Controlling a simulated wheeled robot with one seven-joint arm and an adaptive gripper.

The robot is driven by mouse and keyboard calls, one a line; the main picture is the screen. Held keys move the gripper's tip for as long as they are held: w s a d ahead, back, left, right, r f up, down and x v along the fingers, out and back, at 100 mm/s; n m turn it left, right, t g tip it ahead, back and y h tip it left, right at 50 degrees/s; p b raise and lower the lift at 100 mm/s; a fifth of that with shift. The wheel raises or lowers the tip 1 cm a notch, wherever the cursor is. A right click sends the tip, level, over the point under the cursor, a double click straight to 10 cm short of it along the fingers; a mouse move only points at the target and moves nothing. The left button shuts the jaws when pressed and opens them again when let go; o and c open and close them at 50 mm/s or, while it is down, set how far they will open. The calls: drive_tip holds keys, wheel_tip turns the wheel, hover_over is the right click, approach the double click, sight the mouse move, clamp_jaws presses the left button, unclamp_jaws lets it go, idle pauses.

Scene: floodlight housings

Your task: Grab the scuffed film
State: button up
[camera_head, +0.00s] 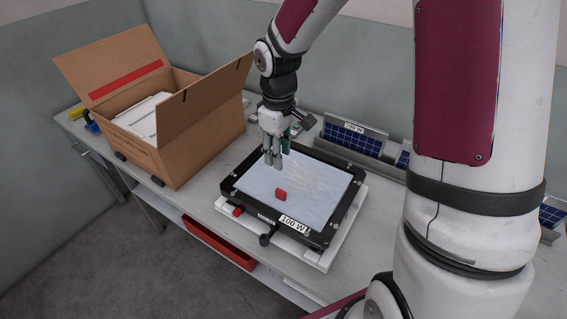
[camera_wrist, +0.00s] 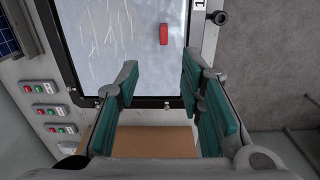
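The scuffed film (camera_head: 310,187) is a pale blue-white sheet with whitish scratches, lying over the face of a black-framed floodlight housing (camera_head: 343,212) labelled 100 W. In the wrist view the scratched film (camera_wrist: 110,40) fills the upper middle. A red tab (camera_head: 281,195) sits on the film toward its front; it also shows in the wrist view (camera_wrist: 163,34). My gripper (camera_head: 275,160) points down over the far left part of the housing. In the wrist view its teal-padded fingers (camera_wrist: 158,95) are wide apart with nothing between them. Any gap above the film is hard to judge.
An open cardboard box (camera_head: 190,139) holding white pieces stands on the bench left of the housing. Small solar panels (camera_head: 352,138) stand behind. A red tray (camera_head: 219,243) is below the bench front. A black knob (camera_head: 266,239) sticks out from the fixture's front.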

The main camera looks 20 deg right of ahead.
hover_over(280, 190)
drive_tip(key=f, duration=0.8)
drive_tip(key=shift+w+f, duration=0.2)
drive_tip(key=shift+f, duration=0.1)
drive_tip(key=f, duration=0.5)
drive_tip(key=shift+s+a+p, duration=0.1)
drive_tip(key=shift+s+p, duration=0.2)
drive_tip(key=shift+p, duration=0.1)
drive_tip(key=shift+f, duration=0.45)
clamp_jaws()
